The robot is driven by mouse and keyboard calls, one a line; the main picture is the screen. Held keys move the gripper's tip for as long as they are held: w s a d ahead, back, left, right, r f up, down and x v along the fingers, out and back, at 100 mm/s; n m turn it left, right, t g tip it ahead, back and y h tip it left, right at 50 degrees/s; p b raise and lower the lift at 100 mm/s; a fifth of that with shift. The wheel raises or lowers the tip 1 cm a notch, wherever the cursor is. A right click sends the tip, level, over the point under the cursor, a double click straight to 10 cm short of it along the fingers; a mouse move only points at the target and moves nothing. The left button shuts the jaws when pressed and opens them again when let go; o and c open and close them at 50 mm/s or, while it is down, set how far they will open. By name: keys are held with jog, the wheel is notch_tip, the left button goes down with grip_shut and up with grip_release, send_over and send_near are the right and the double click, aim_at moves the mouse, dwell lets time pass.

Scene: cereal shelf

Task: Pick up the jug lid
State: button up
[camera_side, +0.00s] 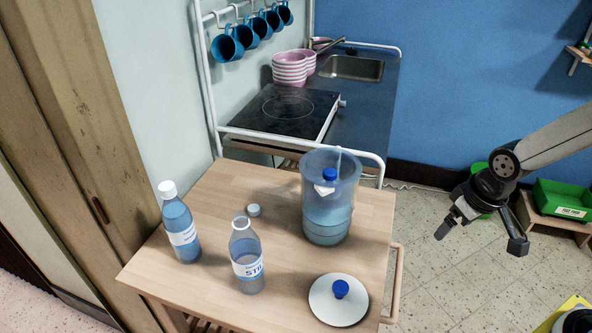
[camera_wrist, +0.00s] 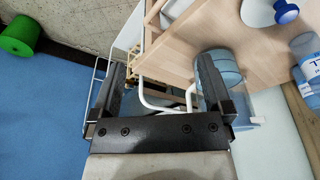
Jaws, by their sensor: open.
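The jug lid (camera_side: 325,307) is a white disc with a blue knob (camera_side: 340,289), lying flat at the table's near right corner in the side view. It is partly cut off at the top right of the wrist view (camera_wrist: 257,14). The translucent blue jug (camera_side: 328,222) stands behind the lid, with a small blue and white piece showing at its upper part. My gripper (camera_side: 480,238) is open and empty, off the table's right side and apart from the lid. Its two fingers also show spread in the wrist view (camera_wrist: 160,82).
A capped blue bottle (camera_side: 181,228) and an uncapped bottle (camera_side: 246,256) stand left of the lid on the wooden table (camera_side: 215,190). A loose cap (camera_side: 253,210) lies near them. A white rail (camera_side: 366,158) rises behind the jug, before the hob (camera_side: 285,108).

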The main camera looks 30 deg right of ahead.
jog(key=shift+c, duration=0.7)
jog(key=n+g, duration=0.3)
jog(key=n, duration=1.5)
send_over(339, 286)
notch_tip(339, 286, down, 6)
jog(key=shift+r, duration=0.1)
jog(key=shift+f, duration=1.3)
jog(key=shift+f, duration=0.1)
